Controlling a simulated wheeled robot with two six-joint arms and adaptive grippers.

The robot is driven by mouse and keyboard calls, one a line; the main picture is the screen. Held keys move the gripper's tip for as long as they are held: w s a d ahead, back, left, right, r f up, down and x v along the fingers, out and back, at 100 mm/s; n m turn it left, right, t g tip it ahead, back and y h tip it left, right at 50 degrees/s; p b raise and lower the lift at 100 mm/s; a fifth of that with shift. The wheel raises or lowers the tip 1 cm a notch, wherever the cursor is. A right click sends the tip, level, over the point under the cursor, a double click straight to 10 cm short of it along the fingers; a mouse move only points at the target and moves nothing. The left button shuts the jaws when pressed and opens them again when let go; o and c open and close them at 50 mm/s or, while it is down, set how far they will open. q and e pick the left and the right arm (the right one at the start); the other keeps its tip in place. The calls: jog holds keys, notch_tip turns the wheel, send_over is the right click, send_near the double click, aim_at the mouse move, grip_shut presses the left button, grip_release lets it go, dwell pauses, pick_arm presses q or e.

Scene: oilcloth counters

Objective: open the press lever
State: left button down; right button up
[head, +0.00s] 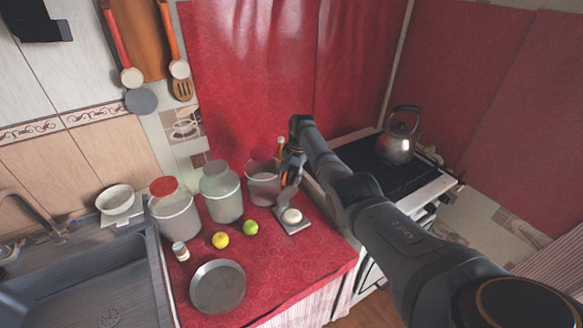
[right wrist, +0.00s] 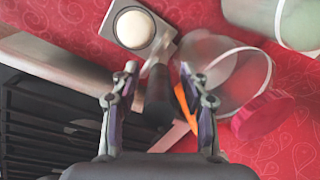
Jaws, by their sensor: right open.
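The press (head: 292,226) stands on the red oilcloth near the counter's right edge. It has a square grey base with a round white piece on it, and both also show in the right wrist view (right wrist: 134,28). Its lever (right wrist: 158,98) appears as a dark grip with a metal arm, lying between my right fingers in that view. My right gripper (head: 291,168) is open behind and above the base; it also shows in the right wrist view (right wrist: 160,78). I see no clear contact with the lever. In the head view the gripper partly hides the lever. My left gripper is not in view.
A clear jar (head: 262,188) with a red lid stands close left of the gripper, with an orange strip beside it. Two more jars, a lemon (head: 220,240), a lime (head: 251,228) and a pan (head: 217,287) are further left. The stove with a kettle (head: 397,145) is right.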

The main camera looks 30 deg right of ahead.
jog(key=r, duration=0.3)
jog(key=s+d+r, duration=0.1)
jog(key=r, duration=0.6)
jog(key=shift+s+d+r, duration=0.15)
jog(key=shift+s, duration=0.1)
